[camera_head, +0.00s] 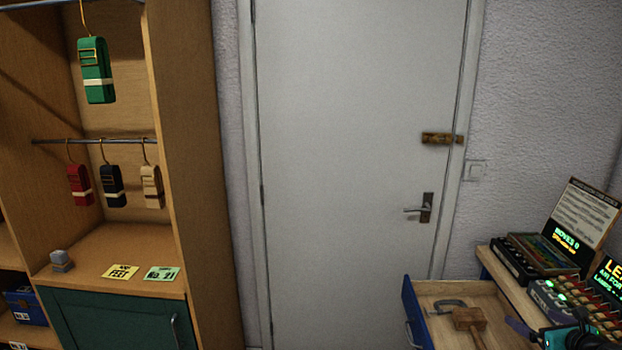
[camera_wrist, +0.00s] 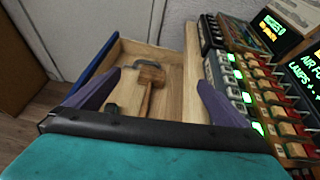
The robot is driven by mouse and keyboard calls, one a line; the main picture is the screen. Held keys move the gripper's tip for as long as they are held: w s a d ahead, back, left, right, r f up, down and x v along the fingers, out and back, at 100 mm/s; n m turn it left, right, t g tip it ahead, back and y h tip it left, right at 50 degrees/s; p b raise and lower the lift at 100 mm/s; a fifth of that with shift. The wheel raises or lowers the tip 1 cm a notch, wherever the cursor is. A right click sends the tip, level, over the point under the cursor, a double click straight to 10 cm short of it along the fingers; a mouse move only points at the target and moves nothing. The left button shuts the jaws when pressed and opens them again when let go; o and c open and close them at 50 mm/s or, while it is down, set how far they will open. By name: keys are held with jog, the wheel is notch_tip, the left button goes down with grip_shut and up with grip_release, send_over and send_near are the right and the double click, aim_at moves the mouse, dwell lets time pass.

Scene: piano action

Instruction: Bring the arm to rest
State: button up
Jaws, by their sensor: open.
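My gripper (camera_wrist: 160,82) is open, with its two purple fingers spread apart and nothing between them that it grips. In the wrist view the fingers reach over an open wooden drawer (camera_wrist: 175,108). In the head view, part of my gripper (camera_head: 521,328) shows at the bottom right, by the right side of the drawer (camera_head: 428,290). A wooden mallet (camera_wrist: 147,88) lies in the drawer, seen between the fingers. A grey C-shaped clamp (camera_wrist: 138,62) lies behind it. The rest of my arm is mostly out of view.
A console (camera_head: 580,300) with lit green displays and rows of keys stands close to the drawer's right. A grey door (camera_head: 350,150) with a handle (camera_head: 425,208) is behind. Open room lies before the door.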

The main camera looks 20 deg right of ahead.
jog(key=w+a+f+n+g+y, duration=0.2)
jog(key=w+a+f+n, duration=0.35)
jog(key=a, duration=0.55)
jog(key=w+a+f+n+g+y, duration=0.15)
jog(key=w+a+f+n, duration=0.35)
jog(key=a, duration=0.5)
jog(key=w+a+f+n+g+y, duration=0.2)
jog(key=w+a+f+n+y, duration=0.15)
jog(key=w+a+n, duration=0.55)
jog(key=s+a+f+n+g+h, duration=0.15)
jog(key=s+a+f+n, duration=0.35)
jog(key=a, duration=0.6)
jog(key=s+a+f+n+g+h, duration=0.1)
jog(key=a+f+n+g, duration=0.15)
jog(key=a+n, duration=0.6)
jog(key=s+a+f+n+g+h, duration=0.1)
jog(key=s+a+f+n+g, duration=0.25)
jog(key=a, duration=0.95)
jog(key=s+f+n+g+b, duration=0.2)
jog(key=s+f+b, duration=1)
jog(key=s+f, duration=1.3)
notch_tip(320, 180, down, 5)
jog(key=g, duration=0.2)
jog(key=shift+s+a+g, duration=0.15)
jog(key=shift+a+g, duration=0.05)
jog(key=shift+g, duration=0.2)
